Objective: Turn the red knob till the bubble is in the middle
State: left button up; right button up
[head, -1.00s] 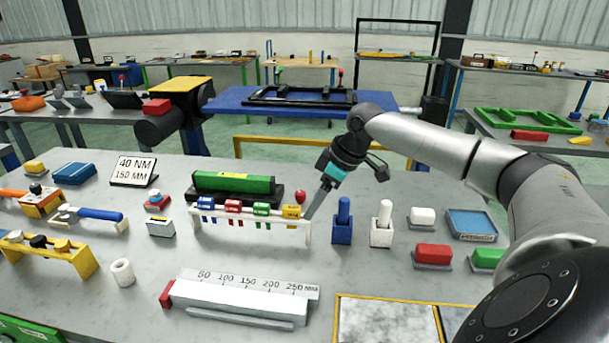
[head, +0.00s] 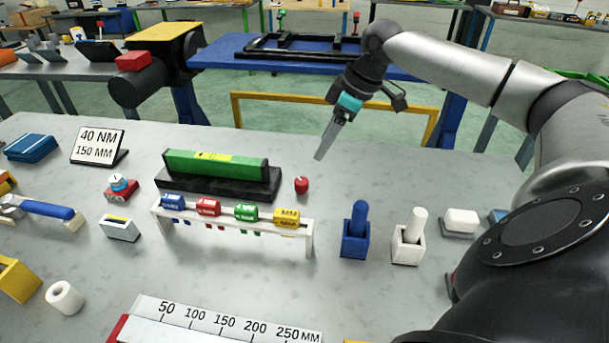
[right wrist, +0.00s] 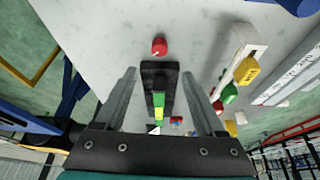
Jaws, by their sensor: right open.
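The red knob (head: 301,185) shows just off the right end of a black base (head: 222,184). A green level body (head: 215,166) with a yellow patch on top lies along that base. The bubble is too small to make out. My right gripper (head: 320,155) is open and empty, above and to the right of the knob, pointing down and apart from it. In the right wrist view the red knob (right wrist: 159,46) shows beyond the open fingers (right wrist: 159,74), with the black base and green level between them. My left gripper is not in view.
A white rack (head: 235,228) with several coloured tags stands in front of the level. A blue holder (head: 355,235) and a white holder (head: 409,240) stand to its right. A sign (head: 98,147) stands at left. The bench behind the knob is clear.

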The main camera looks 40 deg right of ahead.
aim_at(302, 181)
jog(key=b+x, duration=0.2)
jog(key=x, duration=0.9)
jog(key=shift+f, duration=0.3)
jog(key=shift+w+f, duration=0.2)
jog(key=shift+f, duration=0.2)
grip_shut()
